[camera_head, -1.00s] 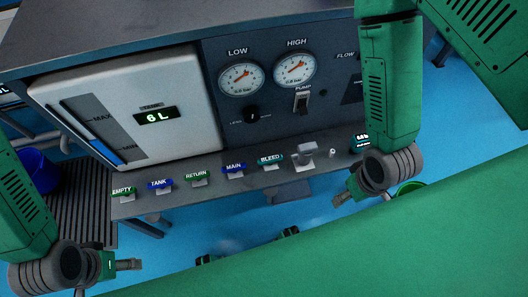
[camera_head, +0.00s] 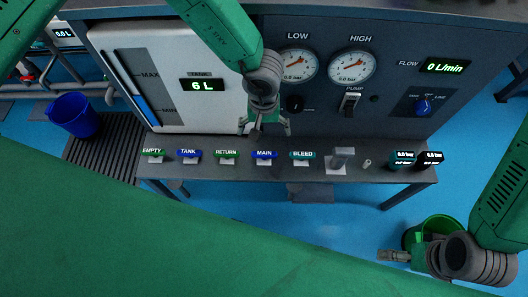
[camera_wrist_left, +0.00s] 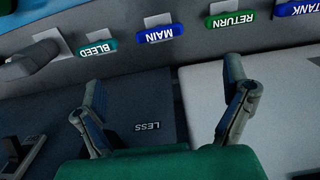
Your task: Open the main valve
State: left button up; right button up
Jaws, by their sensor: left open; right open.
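The main valve (camera_head: 264,155) has a blue handle labelled MAIN, in the row on the grey shelf at the bench front. It also shows upside down in the left wrist view (camera_wrist_left: 158,34), between the two fingers and beyond their tips. My left gripper (camera_head: 265,127) is open and empty, just behind and above the main valve, apart from it. Its spread fingers also show in the left wrist view (camera_wrist_left: 165,95). My right gripper (camera_head: 388,255) is at the lower right, away from the valves; its fingers are small in view.
The return valve (camera_head: 226,155) and bleed valve (camera_head: 302,156) flank the main valve closely. A grey fixture (camera_head: 340,158) stands up right of bleed. The tank display (camera_head: 203,85) reads 6 L and the flow display (camera_head: 445,67) 0 L/min.

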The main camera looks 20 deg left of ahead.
aim_at(265, 153)
pick_arm(q)
notch_tip(265, 153, down, 12)
jog(key=b, duration=0.4)
jog(key=shift+d+f, duration=0.15)
jog(key=shift+f, duration=0.5)
jog(key=c, duration=1.2)
